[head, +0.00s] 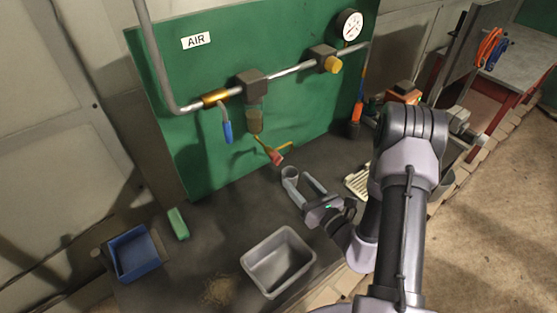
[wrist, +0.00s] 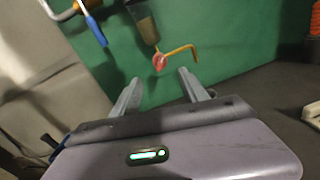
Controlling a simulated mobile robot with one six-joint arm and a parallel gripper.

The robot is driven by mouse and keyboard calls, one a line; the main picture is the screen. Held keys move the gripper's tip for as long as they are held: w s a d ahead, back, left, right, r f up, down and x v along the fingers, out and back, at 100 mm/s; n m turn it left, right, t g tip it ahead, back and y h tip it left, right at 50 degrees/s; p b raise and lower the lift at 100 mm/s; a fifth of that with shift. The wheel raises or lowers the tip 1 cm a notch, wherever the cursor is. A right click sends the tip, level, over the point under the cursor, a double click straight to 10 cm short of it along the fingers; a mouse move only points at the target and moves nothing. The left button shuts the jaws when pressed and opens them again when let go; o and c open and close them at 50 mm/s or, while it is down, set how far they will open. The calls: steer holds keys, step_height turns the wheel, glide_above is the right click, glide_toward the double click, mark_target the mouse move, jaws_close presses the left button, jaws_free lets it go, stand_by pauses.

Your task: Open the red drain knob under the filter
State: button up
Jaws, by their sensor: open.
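The red drain knob (head: 276,158) sits at the lower end of the filter bowl (head: 255,121), which hangs from a dark housing on the air pipe. In the wrist view the knob (wrist: 160,62) is ahead of the fingertips, near the middle, with the filter bowl (wrist: 147,30) above it. A yellow bent tube (wrist: 182,49) runs right from the knob. My gripper (head: 299,178) is open and empty, below and to the right of the knob in the head view. In the wrist view my gripper (wrist: 159,78) points toward the knob, its fingers apart and not touching it.
A blue-handled valve (head: 227,131) hangs left of the filter, and a yellow knob (head: 333,64) and gauge (head: 349,25) sit right. A grey bin (head: 278,262), blue bin (head: 134,253) and green block (head: 178,223) stand on the dark bench. The green panel (head: 165,80) stands behind.

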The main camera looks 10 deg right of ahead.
mark_target(280, 162)
steer(key=x, duration=1)
steer(key=shift+w+a+p, duration=0.2)
steer(key=shift+w+p, duration=0.05)
steer(key=shift+p, duration=0.15)
jaws_close()
